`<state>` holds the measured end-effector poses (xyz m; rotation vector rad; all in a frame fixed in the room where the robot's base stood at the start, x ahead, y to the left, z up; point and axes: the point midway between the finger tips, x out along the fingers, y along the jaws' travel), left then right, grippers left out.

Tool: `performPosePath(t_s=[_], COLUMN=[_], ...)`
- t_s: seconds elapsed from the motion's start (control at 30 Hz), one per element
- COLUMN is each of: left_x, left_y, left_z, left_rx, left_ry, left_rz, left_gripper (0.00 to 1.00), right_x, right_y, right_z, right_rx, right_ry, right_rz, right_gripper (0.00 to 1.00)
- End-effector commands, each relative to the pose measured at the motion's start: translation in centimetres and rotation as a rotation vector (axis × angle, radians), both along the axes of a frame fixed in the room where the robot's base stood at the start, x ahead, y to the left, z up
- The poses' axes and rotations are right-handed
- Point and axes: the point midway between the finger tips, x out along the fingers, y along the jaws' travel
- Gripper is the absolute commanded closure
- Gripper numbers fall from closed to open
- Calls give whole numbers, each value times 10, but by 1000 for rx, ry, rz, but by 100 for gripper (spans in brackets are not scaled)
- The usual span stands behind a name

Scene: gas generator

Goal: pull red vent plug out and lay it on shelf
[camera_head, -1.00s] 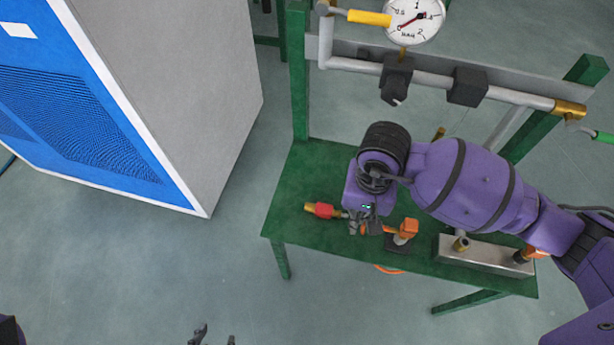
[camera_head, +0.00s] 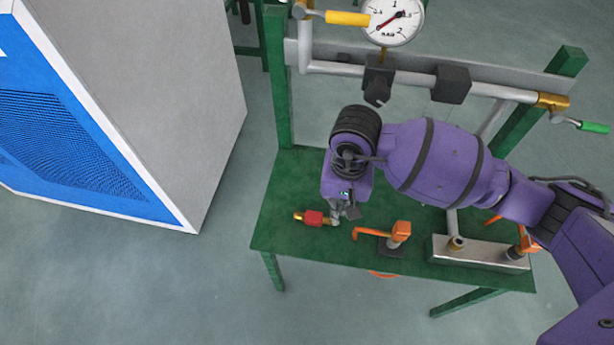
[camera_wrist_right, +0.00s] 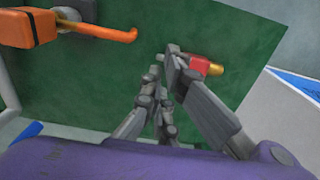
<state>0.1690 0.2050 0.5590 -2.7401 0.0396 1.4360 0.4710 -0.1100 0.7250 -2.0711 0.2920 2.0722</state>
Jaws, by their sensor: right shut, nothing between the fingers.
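The red vent plug (camera_head: 314,217), a red body with a brass end, lies on its side on the green shelf (camera_head: 285,225), near its left end. It also shows in the right wrist view (camera_wrist_right: 199,64), partly hidden by a fingertip. My right gripper (camera_head: 346,212) is just right of the plug in the head view, shut and empty. In the wrist view its fingertips (camera_wrist_right: 172,58) are beside the plug's grey end; I cannot tell whether they touch it. My left gripper is out of view.
An orange lever (camera_head: 398,232) on a dark base stands right of the gripper. A metal block (camera_head: 480,251) with brass ports is farther right. Pipework with a gauge (camera_head: 393,20) runs above the shelf's back. A blue and grey cabinet (camera_head: 165,90) stands left.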

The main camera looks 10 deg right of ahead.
Motion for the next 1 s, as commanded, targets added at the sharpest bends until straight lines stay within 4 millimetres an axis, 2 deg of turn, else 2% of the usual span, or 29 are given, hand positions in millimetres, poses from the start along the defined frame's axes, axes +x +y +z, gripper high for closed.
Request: performPosePath(t_s=[0.43, 1.0], left_x=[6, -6], left_y=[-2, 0], left_z=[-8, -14], left_rx=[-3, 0], left_ry=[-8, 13], left_rz=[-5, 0], left_gripper=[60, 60], right_x=[17, 27], right_y=[7, 10], right_z=[-1, 0], right_rx=[0, 0], right_ry=[0, 0], right_rz=[0, 0], right_gripper=[100, 100])
